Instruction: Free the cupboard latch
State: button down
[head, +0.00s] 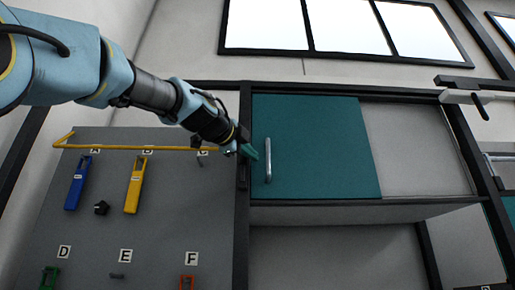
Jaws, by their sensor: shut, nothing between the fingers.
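The cupboard has a teal door (315,130) with an upright silver handle (268,163) near its left edge. The door covers the left part of the opening, and a grey panel (415,145) shows to its right. My gripper (251,153) is shut and empty, at the cupboard's dark left frame post (243,220), just left of the handle. I cannot tell whether it touches the post or the door. The latch cannot be made out clearly; a small dark part beside the gripper may belong to it, and my gripper partly covers that spot.
A shelf edge (350,210) runs below the door. Windows (345,27) are above.

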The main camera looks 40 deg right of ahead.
jog(key=shift+w+a, duration=0.3)
jog(key=shift+a, duration=0.05)
jog(key=shift+b, duration=0.3)
jog(key=shift+w+a+n+b, duration=0.15)
jog(key=shift+n+b, duration=0.15)
jog(key=shift+b, duration=0.25)
